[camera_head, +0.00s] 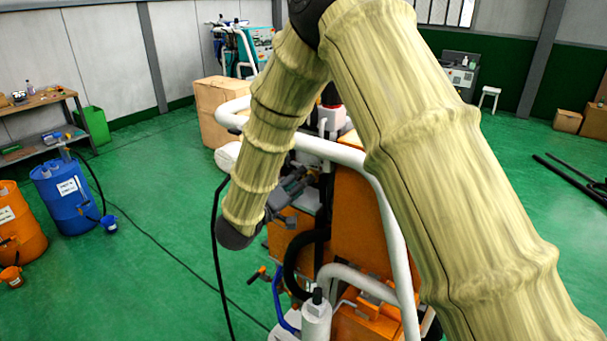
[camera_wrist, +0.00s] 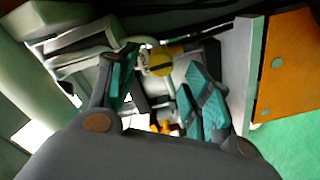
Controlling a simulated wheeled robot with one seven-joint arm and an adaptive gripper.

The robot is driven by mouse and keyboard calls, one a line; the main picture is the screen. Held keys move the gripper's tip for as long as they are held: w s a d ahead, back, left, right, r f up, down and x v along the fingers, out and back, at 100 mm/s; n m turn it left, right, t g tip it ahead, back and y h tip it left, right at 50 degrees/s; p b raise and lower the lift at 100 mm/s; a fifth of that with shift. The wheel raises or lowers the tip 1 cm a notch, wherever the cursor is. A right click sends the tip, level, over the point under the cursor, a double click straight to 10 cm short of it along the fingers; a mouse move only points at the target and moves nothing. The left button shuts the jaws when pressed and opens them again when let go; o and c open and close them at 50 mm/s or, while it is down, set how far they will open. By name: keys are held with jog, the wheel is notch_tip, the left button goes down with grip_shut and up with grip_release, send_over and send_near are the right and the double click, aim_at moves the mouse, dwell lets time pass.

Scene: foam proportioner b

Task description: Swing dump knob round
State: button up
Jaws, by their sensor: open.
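My gripper (camera_wrist: 165,62) is open in the wrist view, with one teal-padded finger on each side. A round yellow part (camera_wrist: 160,64) with a dark slot shows between the fingertips; it may be the dump knob, but I cannot tell for sure. I cannot tell whether either finger touches it. A small orange part (camera_wrist: 166,128) shows lower down between the fingers. In the head view my gripper (camera_head: 293,186) is a grey shape beside the orange machine (camera_head: 362,225), and my arm hides much of the machine. No knob is clear there.
White tube rails (camera_head: 345,150) run round the machine close to my gripper. In the wrist view an orange panel (camera_wrist: 290,65) with a pale edge stands at the right. A blue barrel (camera_head: 65,195) and a workbench (camera_head: 40,115) stand at the left.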

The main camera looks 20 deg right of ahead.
jog(key=x, duration=0.3)
jog(key=shift+p, duration=0.4)
jog(key=shift+c, duration=0.3)
jog(key=c, duration=1)
